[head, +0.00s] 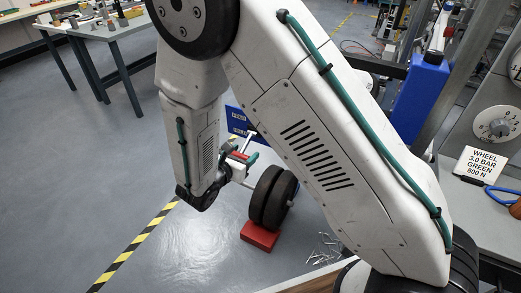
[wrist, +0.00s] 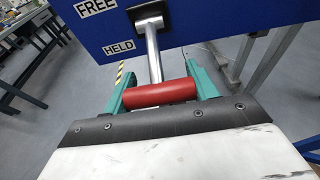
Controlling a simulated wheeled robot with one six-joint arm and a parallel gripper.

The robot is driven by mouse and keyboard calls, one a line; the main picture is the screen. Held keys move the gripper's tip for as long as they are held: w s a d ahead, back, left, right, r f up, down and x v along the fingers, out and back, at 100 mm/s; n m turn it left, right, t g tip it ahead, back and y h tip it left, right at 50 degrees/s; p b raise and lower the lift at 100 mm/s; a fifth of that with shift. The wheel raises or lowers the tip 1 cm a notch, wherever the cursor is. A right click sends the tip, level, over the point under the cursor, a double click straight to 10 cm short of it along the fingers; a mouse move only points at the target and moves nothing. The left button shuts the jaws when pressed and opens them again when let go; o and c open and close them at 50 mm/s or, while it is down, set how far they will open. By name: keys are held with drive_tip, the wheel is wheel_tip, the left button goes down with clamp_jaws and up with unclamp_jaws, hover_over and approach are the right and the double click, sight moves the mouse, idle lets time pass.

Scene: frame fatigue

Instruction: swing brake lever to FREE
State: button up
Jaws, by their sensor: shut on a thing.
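The brake lever is a metal rod (wrist: 153,55) on a black pivot (wrist: 149,20) with a red cylindrical handle (wrist: 160,94). The pivot is on a blue panel (wrist: 195,25) with a FREE label (wrist: 97,6) above a HELD label (wrist: 118,46). In the wrist view the rod runs down from the pivot, to the right of HELD. My gripper (wrist: 162,94) has its two green fingers on either end of the handle, shut on it. In the head view my arm hides much; the handle (head: 240,156) and part of the panel (head: 237,121) show.
Dark wheels (head: 272,197) stand over a red block (head: 260,236) just right of my gripper. A blue box (head: 418,100) and a dial panel (head: 492,124) are at the right. A workbench (head: 125,28) stands at the back left. Open floor with a striped line (head: 135,243) lies left.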

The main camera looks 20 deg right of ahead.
sight(243, 147)
drive_tip(key=r+g+y, duration=0.3)
drive_tip(key=g+y, duration=0.1)
drive_tip(key=shift+s+a+r, duration=0.25)
drive_tip(key=shift+s+r, duration=0.05)
drive_tip(key=shift+r, duration=0.05)
drive_tip(key=shift+w+d+r+g+y, duration=0.1)
drive_tip(key=shift+r+g+y, duration=0.65)
drive_tip(key=shift+g+y, duration=0.2)
drive_tip(key=shift+w+d+r+g+y, duration=0.1)
drive_tip(key=shift+r+g+y, duration=0.6)
drive_tip(key=shift+g+y, duration=0.2)
drive_tip(key=shift+r, duration=0.1)
drive_tip(key=o, duration=1.4)
drive_tip(key=v, duration=0.7)
drive_tip(key=shift+r, duration=0.4)
drive_tip(key=shift+s+d, duration=0.1)
